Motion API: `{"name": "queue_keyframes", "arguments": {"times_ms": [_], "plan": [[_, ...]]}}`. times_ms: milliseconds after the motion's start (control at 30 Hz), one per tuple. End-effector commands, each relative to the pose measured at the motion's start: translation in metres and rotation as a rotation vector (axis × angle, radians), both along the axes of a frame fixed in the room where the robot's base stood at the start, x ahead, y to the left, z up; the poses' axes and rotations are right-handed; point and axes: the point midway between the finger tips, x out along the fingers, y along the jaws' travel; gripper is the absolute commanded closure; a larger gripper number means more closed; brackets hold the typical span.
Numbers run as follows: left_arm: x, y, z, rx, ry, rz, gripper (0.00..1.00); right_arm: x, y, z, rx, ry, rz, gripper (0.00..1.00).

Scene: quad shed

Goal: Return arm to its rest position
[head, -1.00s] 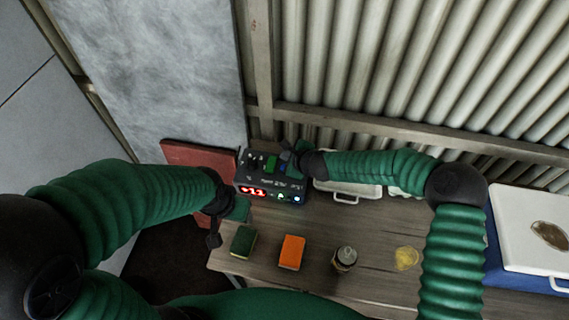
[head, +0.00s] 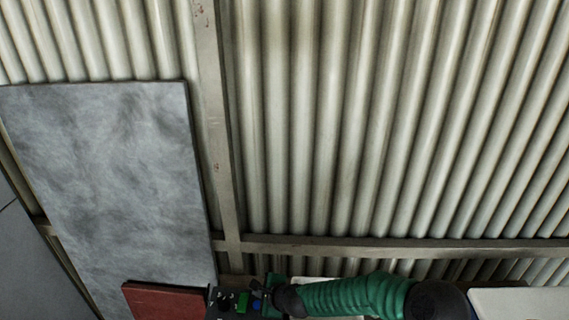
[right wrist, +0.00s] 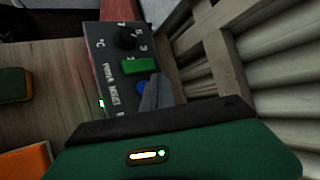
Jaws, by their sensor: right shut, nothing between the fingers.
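My right arm comes in at the bottom of the head view, and its gripper (head: 262,294) is at the black control box (head: 213,305). In the right wrist view the gripper (right wrist: 155,92) is shut and empty, its fingers over the box's top face (right wrist: 105,60) beside a blue button (right wrist: 141,88). I cannot tell whether they touch it. A green button (right wrist: 139,66) and a black dial (right wrist: 125,38) sit farther along that face. My left gripper is out of view.
The corrugated wall (head: 390,120), its post (head: 213,130) and a grey panel (head: 110,180) stand behind the box. A red board (head: 165,303) is left of it. A white lid (head: 520,303) is at right. An orange block (right wrist: 25,162) and a dark green block (right wrist: 15,88) lie on the table.

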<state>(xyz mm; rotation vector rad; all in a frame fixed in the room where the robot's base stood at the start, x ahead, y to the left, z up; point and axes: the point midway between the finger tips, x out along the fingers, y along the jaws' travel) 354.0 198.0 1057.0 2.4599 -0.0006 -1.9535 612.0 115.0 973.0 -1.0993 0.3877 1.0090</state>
Motion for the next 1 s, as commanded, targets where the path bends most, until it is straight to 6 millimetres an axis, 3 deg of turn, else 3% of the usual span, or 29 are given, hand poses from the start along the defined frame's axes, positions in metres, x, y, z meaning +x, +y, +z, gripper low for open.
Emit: {"name": "queue_keyframes", "arguments": {"times_ms": [67, 167, 400, 500, 600, 767, 1000], "plan": [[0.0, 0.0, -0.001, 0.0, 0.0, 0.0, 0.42, -0.015, -0.014, 0.011, -0.118, -0.077, 0.15, 1.0], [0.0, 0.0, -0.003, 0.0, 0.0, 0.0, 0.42, -0.046, -0.053, 0.022, -0.337, -0.178, 0.408, 1.0], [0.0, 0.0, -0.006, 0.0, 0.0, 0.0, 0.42, -0.14, -0.196, 0.051, -0.809, -0.221, 0.944, 1.0], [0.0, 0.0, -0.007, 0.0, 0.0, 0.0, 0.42, -0.184, -0.249, 0.063, -0.926, -0.183, 1.103, 1.0], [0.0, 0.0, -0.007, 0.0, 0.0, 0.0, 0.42, -0.224, -0.286, 0.071, -0.988, -0.142, 1.22, 1.0], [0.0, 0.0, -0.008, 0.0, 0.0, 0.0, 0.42, -0.257, -0.31, 0.076, -1.019, -0.11, 1.308, 1.0], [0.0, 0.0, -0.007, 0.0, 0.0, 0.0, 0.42, -0.259, -0.312, 0.076, -1.02, -0.106, 1.317, 1.0]]}}
